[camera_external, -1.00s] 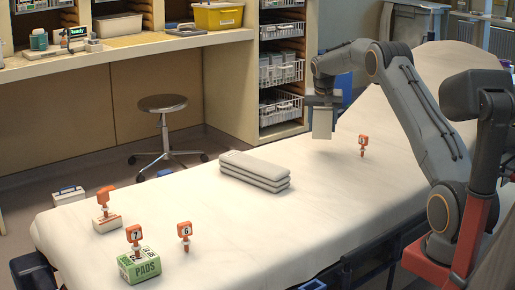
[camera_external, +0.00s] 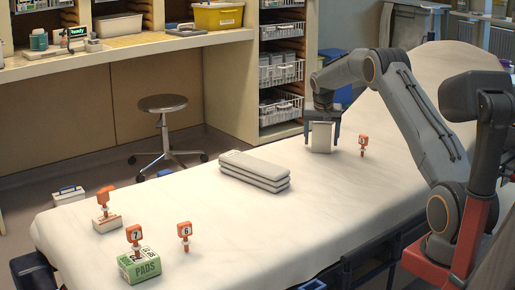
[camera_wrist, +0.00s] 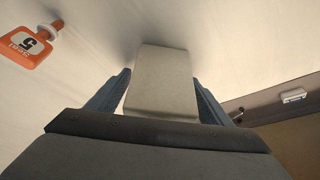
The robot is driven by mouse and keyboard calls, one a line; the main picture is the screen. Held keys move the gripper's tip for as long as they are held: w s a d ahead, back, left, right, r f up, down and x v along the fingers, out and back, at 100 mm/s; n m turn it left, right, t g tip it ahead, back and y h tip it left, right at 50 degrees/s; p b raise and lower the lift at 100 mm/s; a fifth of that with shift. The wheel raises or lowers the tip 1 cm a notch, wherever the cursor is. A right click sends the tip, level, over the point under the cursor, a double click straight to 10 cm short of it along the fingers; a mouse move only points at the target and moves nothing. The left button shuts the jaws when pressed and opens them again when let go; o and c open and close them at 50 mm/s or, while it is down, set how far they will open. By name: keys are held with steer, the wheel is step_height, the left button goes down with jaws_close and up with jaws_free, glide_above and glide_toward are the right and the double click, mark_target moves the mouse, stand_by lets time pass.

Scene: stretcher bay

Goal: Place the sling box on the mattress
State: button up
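The sling box is a plain pale box (camera_external: 320,137) at the far part of the mattress, upright, its bottom at or just above the sheet; I cannot tell if it touches. My gripper (camera_external: 323,112) points down over it, with a finger on each side. In the wrist view the pale box (camera_wrist: 162,80) fills the space between my two blue-grey fingers, and my gripper (camera_wrist: 160,98) appears shut on it. The mattress (camera_external: 230,215) is the long white-sheeted surface of the stretcher.
An orange numbered marker (camera_external: 363,143) stands right of the box; it also shows in the wrist view (camera_wrist: 27,47). Folded grey blankets (camera_external: 254,171) lie mid-mattress. A green PADS box (camera_external: 139,266) and more orange markers (camera_external: 184,231) are at the near end. The sheet between is clear.

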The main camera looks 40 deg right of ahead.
mark_target(321, 123)
steer(key=shift+r, duration=0.45)
steer(key=v, duration=1.1)
steer(key=shift+s+a+r+p, duration=0.1)
steer(key=shift+s+r+p, duration=0.05)
steer(key=shift+p, duration=0.25)
steer(key=shift+a+r, duration=0.1)
steer(key=shift+a, duration=0.2)
steer(key=s+a+r+n+y, duration=0.1)
steer(key=s+a+n, duration=0.1)
steer(key=s+a, duration=0.5)
steer(key=s+a+r+n+g+y, duration=0.1)
steer(key=s+a+n, duration=0.15)
steer(key=a, duration=0.85)
steer(key=s+a+r+n, duration=0.1)
steer(key=s+a, duration=0.5)
steer(key=a, duration=0.3)
steer(key=s+a+f+n, duration=0.2)
steer(key=s+a, duration=0.3)
steer(key=s, duration=0.5)
steer(key=s+a+f+n+g+y, duration=0.1)
steer(key=s+a, duration=0.4)
steer(key=s, duration=0.6)
steer(key=s+a+f+n+g, duration=0.1)
steer(key=s+a, duration=0.4)
steer(key=s, duration=0.6)
step_height(321, 123, down, 2)
steer(key=shift+s+f+n+y, duration=0.15)
steer(key=shift+n+y, duration=0.25)
steer(key=shift+n, duration=0.45)
